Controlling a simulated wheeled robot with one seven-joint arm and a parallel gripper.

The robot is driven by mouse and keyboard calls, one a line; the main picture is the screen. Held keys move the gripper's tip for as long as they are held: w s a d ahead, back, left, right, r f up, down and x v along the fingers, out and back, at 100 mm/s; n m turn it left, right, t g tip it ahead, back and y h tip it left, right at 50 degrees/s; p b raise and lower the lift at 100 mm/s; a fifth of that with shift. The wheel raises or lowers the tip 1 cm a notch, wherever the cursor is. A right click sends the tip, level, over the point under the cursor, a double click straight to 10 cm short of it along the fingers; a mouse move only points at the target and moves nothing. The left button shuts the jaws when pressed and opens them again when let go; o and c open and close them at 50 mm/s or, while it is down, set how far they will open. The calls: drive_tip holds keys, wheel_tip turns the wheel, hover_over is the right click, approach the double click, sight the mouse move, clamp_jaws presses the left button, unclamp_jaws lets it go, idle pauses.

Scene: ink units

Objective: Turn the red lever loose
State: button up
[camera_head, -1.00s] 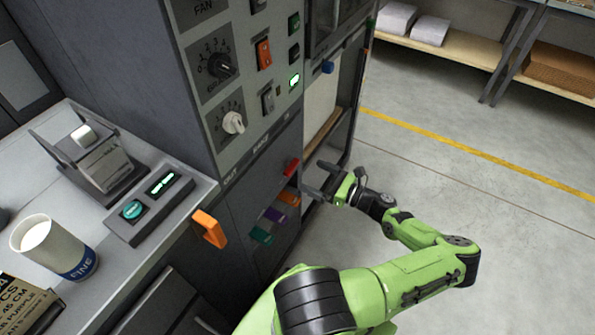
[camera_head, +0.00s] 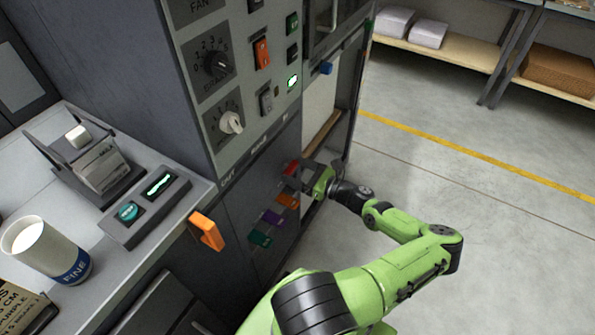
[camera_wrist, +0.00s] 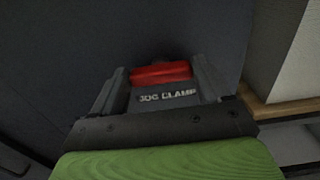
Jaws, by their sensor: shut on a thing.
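The red lever (camera_head: 291,167) sits on the dark lower front panel of the machine, at the top of a group of coloured levers. In the wrist view the red lever (camera_wrist: 161,73) lies crosswise between the two fingers, above white lettering that reads like "JOG CLAMP". My gripper (camera_head: 303,172) is at the red lever and shut on it; the wrist view shows its fingers (camera_wrist: 160,80) on either side of the lever. The fingers partly hide the lever in the head view.
Orange (camera_head: 288,201), purple (camera_head: 271,217) and green (camera_head: 260,239) levers sit close below. A larger orange handle (camera_head: 207,230) sticks out at the counter's edge. A paper cup (camera_head: 45,250) stands on the counter. The floor (camera_head: 440,190) to the right is clear.

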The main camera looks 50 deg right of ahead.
drive_tip(key=shift+n, duration=0.4)
drive_tip(key=n, duration=0.3)
drive_tip(key=shift+n, duration=0.4)
drive_tip(key=n, duration=0.4)
drive_tip(key=shift+a+f+n, duration=0.1)
drive_tip(key=shift+a+n, duration=0.05)
drive_tip(key=shift+n, duration=0.15)
drive_tip(key=n+b, duration=0.1)
drive_tip(key=n, duration=0.3)
drive_tip(key=shift+f, duration=0.1)
drive_tip(key=n+b, duration=0.1)
drive_tip(key=n, duration=0.3)
drive_tip(key=shift+n, duration=0.3)
drive_tip(key=o, duration=1)
drive_tip(key=s, duration=0.5)
drive_tip(key=s+d+p, duration=0.1)
drive_tip(key=s, duration=0.9)
drive_tip(key=shift+s+d+p, duration=0.15)
drive_tip(key=shift+s+p, duration=0.15)
drive_tip(key=shift+s, duration=0.1)
